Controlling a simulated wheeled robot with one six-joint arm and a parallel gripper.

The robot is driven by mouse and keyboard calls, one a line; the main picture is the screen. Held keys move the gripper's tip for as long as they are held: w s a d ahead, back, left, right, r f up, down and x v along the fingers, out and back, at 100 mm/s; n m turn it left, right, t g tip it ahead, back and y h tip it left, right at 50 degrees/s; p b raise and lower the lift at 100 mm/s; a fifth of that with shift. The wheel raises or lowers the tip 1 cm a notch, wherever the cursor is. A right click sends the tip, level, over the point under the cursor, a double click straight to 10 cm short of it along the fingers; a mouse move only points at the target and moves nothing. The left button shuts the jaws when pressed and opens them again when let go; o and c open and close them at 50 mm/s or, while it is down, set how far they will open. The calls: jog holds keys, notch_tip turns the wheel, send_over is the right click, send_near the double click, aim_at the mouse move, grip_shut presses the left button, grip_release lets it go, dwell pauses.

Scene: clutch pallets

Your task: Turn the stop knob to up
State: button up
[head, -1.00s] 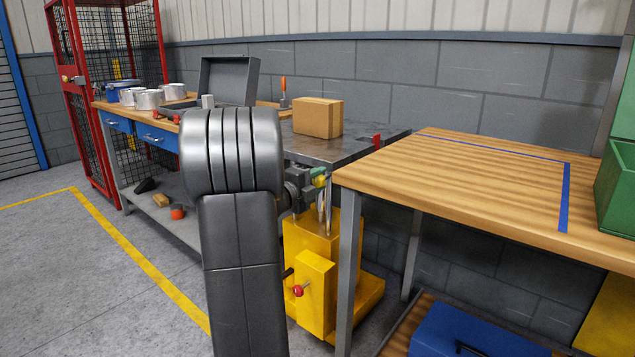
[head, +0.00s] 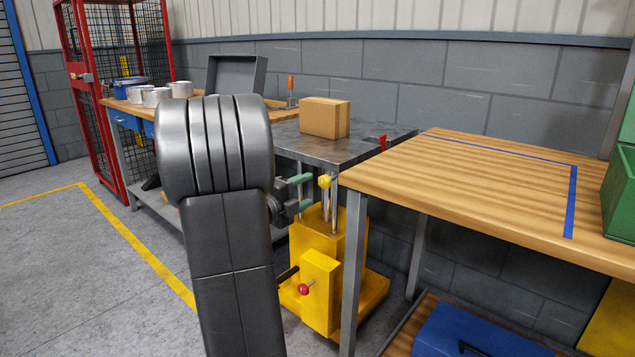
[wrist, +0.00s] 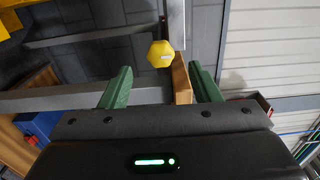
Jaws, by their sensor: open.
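A small yellow knob (head: 324,181) tops a thin upright rod on the yellow lift unit (head: 318,242), beside the metal lift table. In the wrist view the yellow knob (wrist: 161,54) is faceted with a small pale mark on its face. It lies just ahead of my fingertips, between their lines. My gripper (head: 308,191), with green fingers, is open and empty just left of the knob in the head view. In the wrist view my gripper (wrist: 160,70) shows both fingers spread apart, with no visible contact. No label shows which knob is the stop knob.
A red-tipped lever (head: 304,288) is lower on the yellow unit. A cardboard box (head: 325,118) stands on the metal table (head: 290,138). A wooden bench (head: 480,190) is close on the right. Floor at left is clear.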

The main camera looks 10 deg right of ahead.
aim_at(321, 184)
jog(key=v, duration=0.5)
jog(key=shift+s+a+p, duration=0.2)
jog(key=shift+a+p, duration=0.05)
jog(key=shift+p, duration=0.15)
jog(key=b+x, duration=0.2)
jog(key=x, duration=1)
jog(key=shift+w+d+f+b, duration=0.1)
jog(key=shift+w+d+b, duration=0.05)
jog(key=shift+d+b, duration=0.15)
jog(key=shift+w+d, duration=0.45)
